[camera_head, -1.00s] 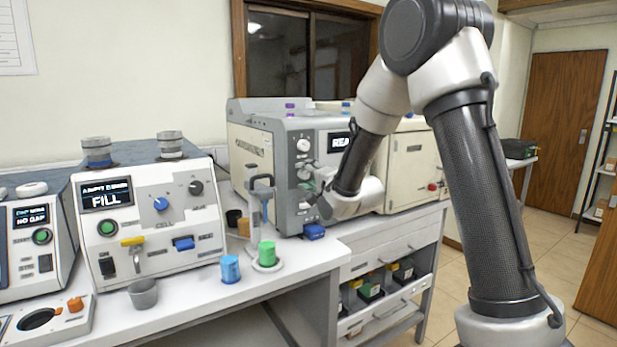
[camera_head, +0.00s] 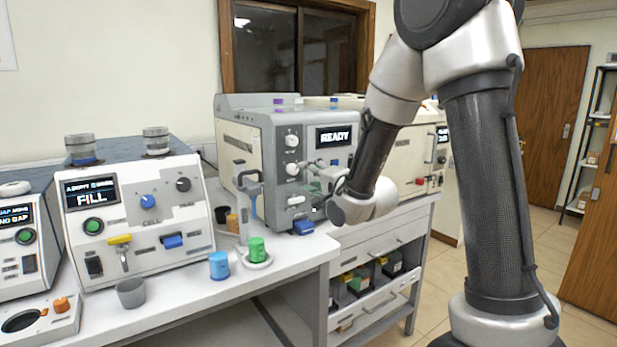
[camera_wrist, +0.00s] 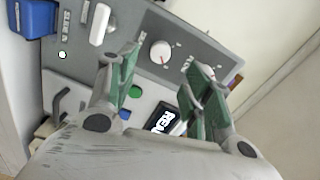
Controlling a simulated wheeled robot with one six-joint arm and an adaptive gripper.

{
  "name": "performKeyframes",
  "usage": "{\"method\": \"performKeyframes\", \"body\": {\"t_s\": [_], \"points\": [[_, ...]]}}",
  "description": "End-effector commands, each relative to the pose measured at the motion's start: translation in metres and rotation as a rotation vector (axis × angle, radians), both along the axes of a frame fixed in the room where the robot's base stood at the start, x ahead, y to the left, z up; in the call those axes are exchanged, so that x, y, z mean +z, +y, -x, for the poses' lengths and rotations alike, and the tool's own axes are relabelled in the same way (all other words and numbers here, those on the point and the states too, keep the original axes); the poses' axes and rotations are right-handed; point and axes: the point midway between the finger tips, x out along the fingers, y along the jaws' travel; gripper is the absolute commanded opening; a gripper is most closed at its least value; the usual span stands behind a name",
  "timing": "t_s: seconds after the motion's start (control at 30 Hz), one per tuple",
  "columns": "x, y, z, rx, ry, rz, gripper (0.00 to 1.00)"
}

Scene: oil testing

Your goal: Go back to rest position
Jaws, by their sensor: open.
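My gripper (camera_wrist: 165,92) is open in the wrist view, its two green-padded fingers apart with nothing between them. It faces the front panel of a grey machine, whose display (camera_wrist: 163,117) and knob (camera_wrist: 160,52) show between and behind the fingers. In the head view my arm bends down to the front of this grey machine (camera_head: 240,150), whose screen reads READY. My gripper (camera_head: 316,188) is small and partly hidden by the wrist there. I cannot tell from these views how far the fingertips are from the panel.
A white machine (camera_head: 140,225) reading FILL stands at left. A blue cup (camera_head: 219,265), a green cup (camera_head: 257,248) and a grey cup (camera_head: 131,293) are on the white bench (camera_head: 190,318). An open drawer (camera_head: 372,300) holds several dark items below. Open floor lies at right.

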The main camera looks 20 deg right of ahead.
Motion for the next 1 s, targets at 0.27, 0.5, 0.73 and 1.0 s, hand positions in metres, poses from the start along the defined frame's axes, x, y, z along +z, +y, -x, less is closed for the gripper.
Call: {"method": "performKeyframes", "body": {"t_s": [0.27,0.5,0.73,1.0], "points": [[-0.068,-0.012,0.011,0.025,0.182,0.38,0.51],[-0.142,-0.059,0.109,0.278,0.61,0.963,0.51],[-0.103,-0.101,0.254,0.656,0.859,1.245,0.51],[-0.037,-0.117,0.36,0.729,0.844,1.276,0.51]]}}
